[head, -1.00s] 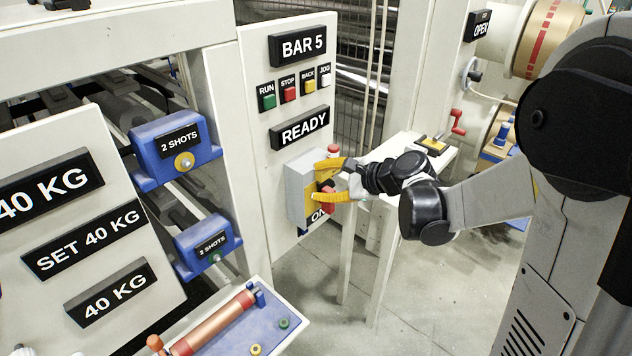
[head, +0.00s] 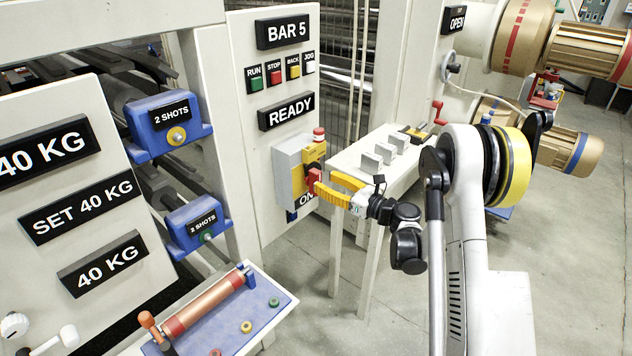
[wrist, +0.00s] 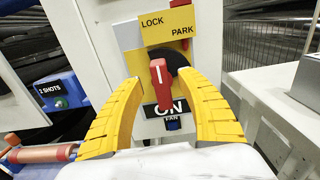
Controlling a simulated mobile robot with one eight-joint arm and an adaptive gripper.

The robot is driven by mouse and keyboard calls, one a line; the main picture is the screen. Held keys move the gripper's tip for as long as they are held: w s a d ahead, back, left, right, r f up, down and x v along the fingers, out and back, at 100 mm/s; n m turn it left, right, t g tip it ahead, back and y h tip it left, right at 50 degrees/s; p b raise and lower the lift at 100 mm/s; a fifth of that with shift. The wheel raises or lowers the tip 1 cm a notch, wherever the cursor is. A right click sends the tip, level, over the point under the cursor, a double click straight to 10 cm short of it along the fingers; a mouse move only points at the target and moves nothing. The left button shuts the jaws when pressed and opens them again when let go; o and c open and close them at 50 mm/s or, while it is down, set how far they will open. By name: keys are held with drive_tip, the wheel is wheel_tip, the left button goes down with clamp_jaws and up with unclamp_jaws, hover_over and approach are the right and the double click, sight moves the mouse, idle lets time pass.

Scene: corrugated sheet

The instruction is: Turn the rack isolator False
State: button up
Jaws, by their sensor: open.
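The rack isolator (head: 288,178) is a grey box with a yellow front on the white panel. Its red handle (wrist: 159,88) points upright in the wrist view, on a black round base. The handle also shows in the head view (head: 313,179). A yellow plate (wrist: 165,27) above it reads LOCK and PARK, and an ON label (wrist: 150,108) sits below. My gripper (head: 325,183) is open in front of the isolator. Its yellow fingers (wrist: 161,82) stand on either side of the handle, with visible gaps. Whether the fingertips reach past the handle is unclear.
A white side table (head: 375,143) with grey blocks stands close right of the isolator. RUN, STOP, BACK and JOG buttons (head: 275,77) and a READY sign (head: 286,111) are above. A blue tray (head: 262,312) with a copper roller juts out lower left.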

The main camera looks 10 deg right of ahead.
sight(320, 178)
drive_tip(key=shift+b+x, duration=0.5)
drive_tip(key=shift+x, duration=1.75)
clamp_jaws()
